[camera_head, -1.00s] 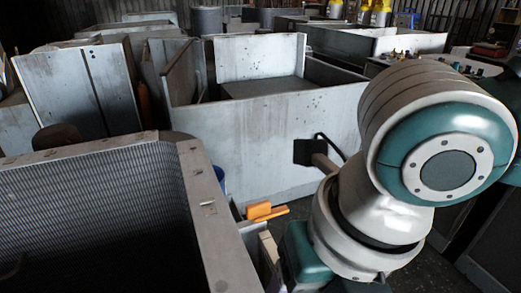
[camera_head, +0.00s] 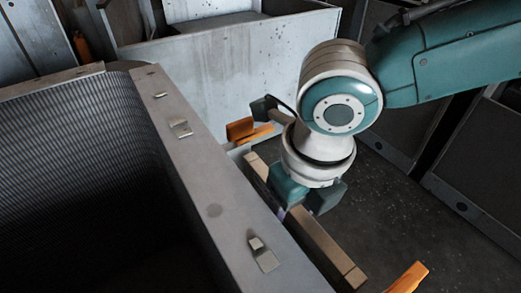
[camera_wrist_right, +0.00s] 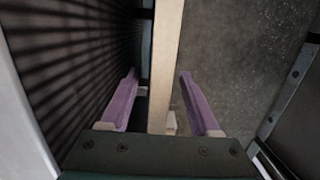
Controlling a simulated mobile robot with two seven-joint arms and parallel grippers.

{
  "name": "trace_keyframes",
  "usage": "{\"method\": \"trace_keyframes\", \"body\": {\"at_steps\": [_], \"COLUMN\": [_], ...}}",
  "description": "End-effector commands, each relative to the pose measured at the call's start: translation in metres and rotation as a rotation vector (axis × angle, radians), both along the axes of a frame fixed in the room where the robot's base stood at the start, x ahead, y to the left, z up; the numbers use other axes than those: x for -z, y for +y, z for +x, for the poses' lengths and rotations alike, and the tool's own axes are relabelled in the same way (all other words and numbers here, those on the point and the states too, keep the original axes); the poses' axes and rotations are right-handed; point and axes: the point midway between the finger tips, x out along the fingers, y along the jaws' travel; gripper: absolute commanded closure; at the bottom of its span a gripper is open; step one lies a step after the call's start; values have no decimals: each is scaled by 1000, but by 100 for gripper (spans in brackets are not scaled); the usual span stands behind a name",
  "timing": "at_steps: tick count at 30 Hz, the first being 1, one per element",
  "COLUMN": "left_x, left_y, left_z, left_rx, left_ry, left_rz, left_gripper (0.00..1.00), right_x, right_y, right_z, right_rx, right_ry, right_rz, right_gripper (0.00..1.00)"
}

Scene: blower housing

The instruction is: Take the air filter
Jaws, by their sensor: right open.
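A long, narrow tan edge (camera_head: 325,245), which looks like the top of the air filter's frame, runs beside the grey metal housing (camera_head: 215,200) in the head view. In the right wrist view the tan edge (camera_wrist_right: 165,60) passes lengthwise between the two purple fingers. My right gripper (camera_wrist_right: 159,75) is open and straddles this edge, with a gap visible at each side. In the head view the gripper (camera_head: 300,208) is over the edge's middle and its fingertips are mostly hidden. The filter's lower part is hidden. My left gripper is not in view.
An orange handle-like part (camera_head: 248,131) sits beyond the gripper, and another orange part (camera_head: 408,278) is at the bottom right. A pale metal panel (camera_head: 225,75) stands behind. Dark panels (camera_head: 480,160) stand at the right, with open dark floor (camera_head: 400,220) between.

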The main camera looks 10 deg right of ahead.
Motion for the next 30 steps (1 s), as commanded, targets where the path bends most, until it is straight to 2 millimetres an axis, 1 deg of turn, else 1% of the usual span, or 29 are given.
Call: {"method": "trace_keyframes", "body": {"at_steps": [1,3,11,14,28,30], "left_x": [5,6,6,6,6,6], "left_y": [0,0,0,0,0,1], "left_z": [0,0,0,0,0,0], "left_rx": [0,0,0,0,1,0], "left_ry": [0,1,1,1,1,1], "left_rz": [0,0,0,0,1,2], "left_gripper": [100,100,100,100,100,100], "right_x": [10,16,18,18,18,18], "right_y": [1,0,0,0,0,0], "right_z": [0,1,2,2,2,2], "right_rx": [0,0,0,1,1,1], "right_ry": [1,1,-1,-1,0,0], "right_rz": [0,-1,0,0,0,0], "right_gripper": [38,38,38,46,99,100]}}
